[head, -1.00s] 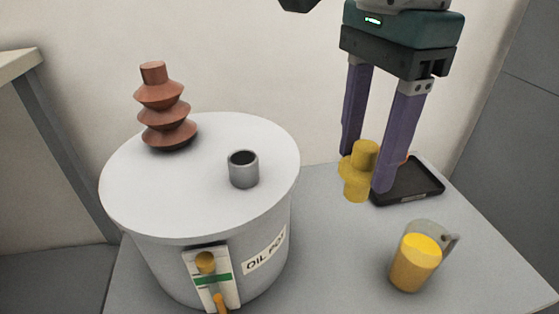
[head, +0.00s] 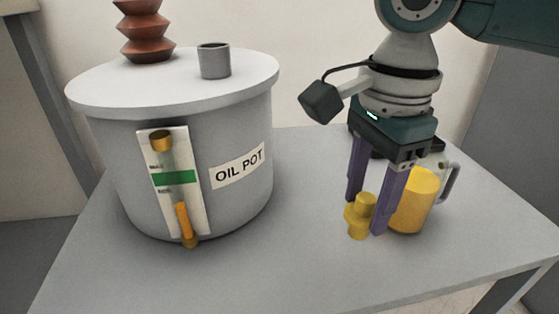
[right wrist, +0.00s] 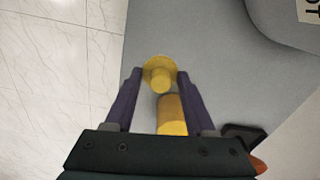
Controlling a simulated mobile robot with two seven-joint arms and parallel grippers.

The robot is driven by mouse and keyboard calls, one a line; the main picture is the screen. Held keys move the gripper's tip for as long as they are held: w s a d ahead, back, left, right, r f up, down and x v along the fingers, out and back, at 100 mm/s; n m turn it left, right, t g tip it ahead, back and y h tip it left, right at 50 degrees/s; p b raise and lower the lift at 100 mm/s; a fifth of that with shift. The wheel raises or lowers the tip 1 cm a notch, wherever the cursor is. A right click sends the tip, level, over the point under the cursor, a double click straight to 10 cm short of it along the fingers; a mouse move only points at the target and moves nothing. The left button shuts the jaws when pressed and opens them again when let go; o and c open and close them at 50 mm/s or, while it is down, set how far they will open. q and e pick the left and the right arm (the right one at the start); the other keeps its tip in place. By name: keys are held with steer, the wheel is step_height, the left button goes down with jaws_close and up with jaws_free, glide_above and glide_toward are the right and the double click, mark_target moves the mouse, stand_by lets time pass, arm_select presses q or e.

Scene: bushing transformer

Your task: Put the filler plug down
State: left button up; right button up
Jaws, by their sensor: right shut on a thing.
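The yellow filler plug (head: 361,214) is held between the fingertips of my right gripper (head: 366,216), low over the grey table (head: 310,265) and right of the oil pot. It looks upright; I cannot tell whether its base touches the table. In the right wrist view the plug (right wrist: 158,75) sits between the two purple fingertips (right wrist: 158,77). The grey filler neck (head: 214,61) stands open on the pot's lid. My left gripper is not in view.
The oil pot (head: 240,120) with its gauge (head: 177,177) stands at the left. A glass jug of yellow oil (head: 413,200) stands close behind and right of the gripper. A dark tray (right wrist: 243,134) lies behind it. The table's front middle is clear.

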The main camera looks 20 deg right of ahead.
mark_target(359, 232)
step_height(359, 232, down, 6)
steer(key=b, duration=0.3)
steer(key=shift+p, duration=0.3)
steer(key=o, duration=1.3)
